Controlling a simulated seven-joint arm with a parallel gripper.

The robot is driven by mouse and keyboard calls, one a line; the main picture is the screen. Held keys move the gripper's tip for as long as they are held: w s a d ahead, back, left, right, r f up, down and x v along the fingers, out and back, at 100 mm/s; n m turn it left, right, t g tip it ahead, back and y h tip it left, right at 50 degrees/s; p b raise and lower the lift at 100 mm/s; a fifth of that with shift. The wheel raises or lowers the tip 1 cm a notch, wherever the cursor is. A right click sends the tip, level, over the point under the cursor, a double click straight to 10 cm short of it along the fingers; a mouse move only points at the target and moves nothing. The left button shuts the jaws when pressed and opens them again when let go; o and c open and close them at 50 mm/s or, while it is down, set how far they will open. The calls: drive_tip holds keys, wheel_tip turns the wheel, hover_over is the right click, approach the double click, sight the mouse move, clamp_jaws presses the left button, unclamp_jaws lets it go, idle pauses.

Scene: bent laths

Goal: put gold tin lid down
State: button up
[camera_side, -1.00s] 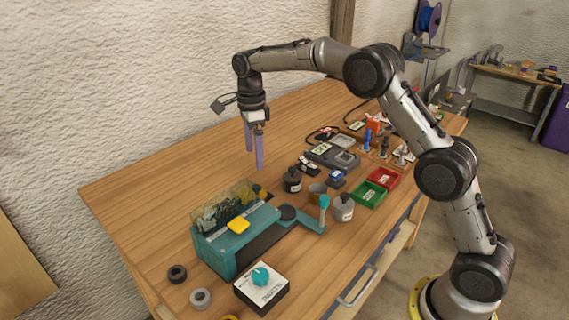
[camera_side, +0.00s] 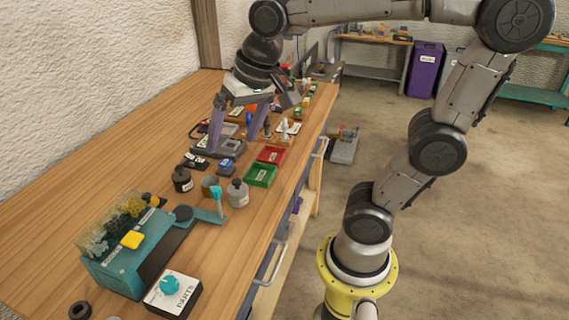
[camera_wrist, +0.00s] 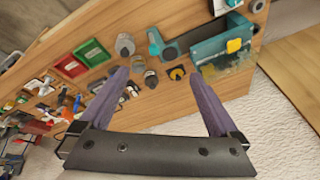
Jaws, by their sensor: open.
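My gripper (camera_side: 232,145) is open, its two purple fingers apart with nothing held between them. In the side view it is tilted over the far part of the bench, in front of the grey instruments. In the wrist view the open fingers (camera_wrist: 160,75) spread above the bench. I cannot make out a gold tin lid for certain. A small dark piece with a gold-coloured part (camera_wrist: 177,73) lies near the teal machine in the wrist view.
The teal machine (camera_side: 108,272) with a yellow button and a white-topped box with a teal knob (camera_side: 173,292) stand in front. Green (camera_side: 261,176) and red (camera_side: 271,155) trays lie near the bench edge. The bench's left side (camera_side: 60,190) is bare.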

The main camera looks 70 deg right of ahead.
drive_tip(key=s+f+n+t, duration=0.1)
drive_tip(key=s+f+n, duration=0.3)
drive_tip(key=s, duration=0.5)
drive_tip(key=shift+s+f+n, duration=0.3)
drive_tip(key=shift+f+n, duration=0.1)
drive_tip(key=shift+n, duration=0.7)
